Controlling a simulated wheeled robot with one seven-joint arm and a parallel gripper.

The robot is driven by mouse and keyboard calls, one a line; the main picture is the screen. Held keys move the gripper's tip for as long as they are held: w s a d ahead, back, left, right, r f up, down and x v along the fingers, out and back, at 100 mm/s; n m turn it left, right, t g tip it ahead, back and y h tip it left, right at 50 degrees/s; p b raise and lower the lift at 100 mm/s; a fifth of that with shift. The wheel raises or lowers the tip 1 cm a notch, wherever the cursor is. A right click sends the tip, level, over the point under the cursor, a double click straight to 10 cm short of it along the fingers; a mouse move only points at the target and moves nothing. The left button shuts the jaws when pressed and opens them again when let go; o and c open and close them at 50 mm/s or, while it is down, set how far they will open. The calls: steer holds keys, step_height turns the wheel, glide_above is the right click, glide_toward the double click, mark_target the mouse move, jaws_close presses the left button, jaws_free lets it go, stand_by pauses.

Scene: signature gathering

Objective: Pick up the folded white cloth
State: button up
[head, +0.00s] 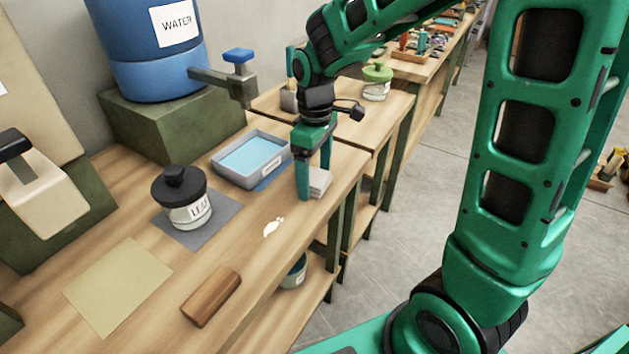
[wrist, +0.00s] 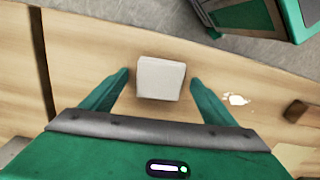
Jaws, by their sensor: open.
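The folded white cloth (head: 320,182) lies on the wooden bench near its front edge, to the right of a grey tray. In the wrist view the cloth (wrist: 160,79) is a pale, near-square block on the wood. My gripper (head: 315,186) is over the cloth, its fingers pointing down. In the wrist view my gripper (wrist: 158,82) is open, with one finger on each side of the cloth and a gap on both sides. In the head view a finger hides part of the cloth.
The grey tray (head: 251,160) of blue liquid stands close to the left of my gripper. A lidded jar (head: 186,205) sits on a grey mat. A white splash (head: 273,227) and a wooden block (head: 211,296) lie nearer. A blue water barrel (head: 150,60) stands behind.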

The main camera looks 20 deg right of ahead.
mark_target(315, 176)
steer(key=c, duration=1.1)
steer(key=shift+r, duration=0.1)
steer(key=shift+r, duration=0.25)
step_height(315, 176, up, 4)
steer(key=shift+w+f, duration=0.1)
steer(key=shift+f, duration=0.1)
steer(key=s+a+r, duration=0.2)
steer(key=a, duration=0.1)
steer(key=s+a+r, duration=0.2)
steer(key=a, duration=0.1)
steer(key=s+a+r, duration=0.2)
steer(key=a, duration=0.2)
steer(key=shift+s+r, duration=0.1)
steer(key=shift+r, duration=0.3)
